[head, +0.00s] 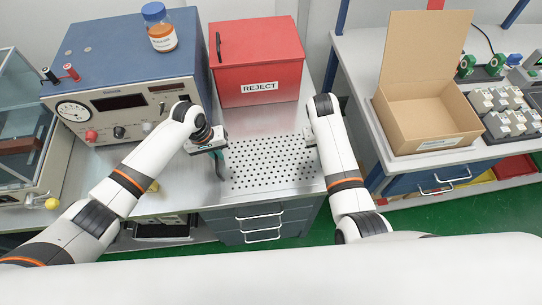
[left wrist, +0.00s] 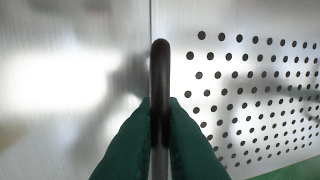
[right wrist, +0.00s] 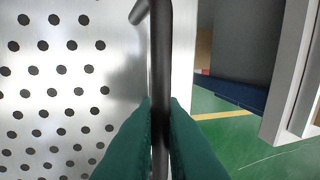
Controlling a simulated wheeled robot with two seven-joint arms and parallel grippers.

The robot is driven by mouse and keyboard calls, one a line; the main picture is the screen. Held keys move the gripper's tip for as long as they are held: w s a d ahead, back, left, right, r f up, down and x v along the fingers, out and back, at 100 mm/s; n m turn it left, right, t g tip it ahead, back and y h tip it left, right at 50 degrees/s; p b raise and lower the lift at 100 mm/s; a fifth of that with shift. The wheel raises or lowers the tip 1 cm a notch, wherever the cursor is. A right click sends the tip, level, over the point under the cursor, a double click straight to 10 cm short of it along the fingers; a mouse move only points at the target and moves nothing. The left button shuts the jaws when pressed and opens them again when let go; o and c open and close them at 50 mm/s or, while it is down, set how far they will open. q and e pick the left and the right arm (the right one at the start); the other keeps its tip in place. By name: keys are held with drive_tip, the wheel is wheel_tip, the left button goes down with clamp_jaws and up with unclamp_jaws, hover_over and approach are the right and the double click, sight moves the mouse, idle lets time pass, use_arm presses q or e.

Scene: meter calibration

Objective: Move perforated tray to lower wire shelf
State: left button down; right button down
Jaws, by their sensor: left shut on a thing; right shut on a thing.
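The perforated tray (head: 265,165) is a flat metal sheet with rows of round black holes. It lies level at the front of the steel bench, below the red box in the head view. My left gripper (head: 219,166) is at the tray's left side, its green fingers shut on a dark bar handle (left wrist: 161,85). My right gripper (head: 308,140) is at the tray's right side, mostly hidden behind its wrist; its green fingers are shut on a dark handle (right wrist: 160,80). The holes show in both wrist views, right of the left handle and left of the right handle. I cannot identify the lower wire shelf.
A red REJECT box (head: 258,62) stands behind the tray. A blue-topped meter unit (head: 125,75) carries a jar (head: 160,30). An open cardboard box (head: 425,110) is on the right bench. Drawers (head: 262,222) sit under the bench; green floor (head: 300,232) is in front.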

use_arm(q)
drive_tip(key=shift+w+r, duration=0.1)
drive_tip(key=shift+r, duration=0.1)
use_arm(e)
drive_tip(key=shift+r, duration=0.2)
